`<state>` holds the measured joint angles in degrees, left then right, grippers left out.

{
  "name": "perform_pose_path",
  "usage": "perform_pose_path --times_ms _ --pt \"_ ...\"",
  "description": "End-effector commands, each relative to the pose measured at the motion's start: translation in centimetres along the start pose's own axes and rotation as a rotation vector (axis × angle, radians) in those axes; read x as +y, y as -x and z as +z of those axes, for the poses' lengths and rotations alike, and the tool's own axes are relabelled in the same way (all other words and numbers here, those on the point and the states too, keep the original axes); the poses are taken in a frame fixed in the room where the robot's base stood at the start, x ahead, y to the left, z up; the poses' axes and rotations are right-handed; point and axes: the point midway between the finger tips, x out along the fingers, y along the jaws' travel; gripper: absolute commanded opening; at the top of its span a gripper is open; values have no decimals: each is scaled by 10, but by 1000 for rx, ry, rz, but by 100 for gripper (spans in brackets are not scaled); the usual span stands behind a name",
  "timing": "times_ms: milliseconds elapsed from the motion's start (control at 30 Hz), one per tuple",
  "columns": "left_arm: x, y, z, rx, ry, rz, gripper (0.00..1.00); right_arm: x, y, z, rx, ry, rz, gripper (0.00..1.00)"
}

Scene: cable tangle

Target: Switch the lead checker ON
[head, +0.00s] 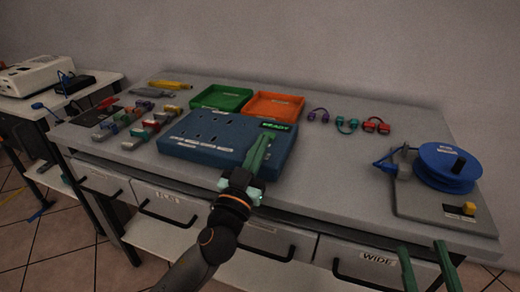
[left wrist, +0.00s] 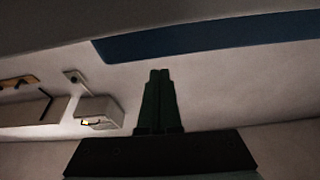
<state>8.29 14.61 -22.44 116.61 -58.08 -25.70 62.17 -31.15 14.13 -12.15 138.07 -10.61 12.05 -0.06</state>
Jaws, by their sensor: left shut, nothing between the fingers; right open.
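The lead checker appears to be the blue box (head: 215,150) on the table, with several sockets, pale labels and a small display (head: 275,126) with green lettering that seems to read READY. My left gripper (head: 263,138) is shut and empty at the box's right side, its green fingers covering part of the face below the display. No switch can be made out there. In the left wrist view the shut fingers (left wrist: 160,72) point toward a blue strip (left wrist: 220,38), probably the box. I cannot tell whether they touch. My right gripper (head: 424,248) is open and empty at the table's front right.
Green (head: 222,97) and orange (head: 273,107) trays stand behind the box. Several coloured leads (head: 347,124) lie to the right, connectors (head: 140,130) to the left. A blue reel (head: 448,165) stands at the right. Drawers run under the table's front edge.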

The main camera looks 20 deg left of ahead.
Motion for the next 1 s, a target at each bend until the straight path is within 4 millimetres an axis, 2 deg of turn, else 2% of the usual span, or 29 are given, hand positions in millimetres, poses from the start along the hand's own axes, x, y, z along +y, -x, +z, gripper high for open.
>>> perform_pose_path --times_ms 233,300,633,800,1000 --pt "-4 -12 -15 3 1 0 0 -7 13 61 -264 -79 7 50" --pt "-3 7 -8 -2 5 1 0 -5 10 50 -202 -61 7 50" --pt "-5 66 -9 -1 3 0 0 0 0 -16 74 20 -2 50" --pt "-6 82 -10 2 1 0 0 0 1 -45 191 53 -9 50" --pt "-6 90 -12 3 0 0 0 0 3 -60 248 68 -12 50"
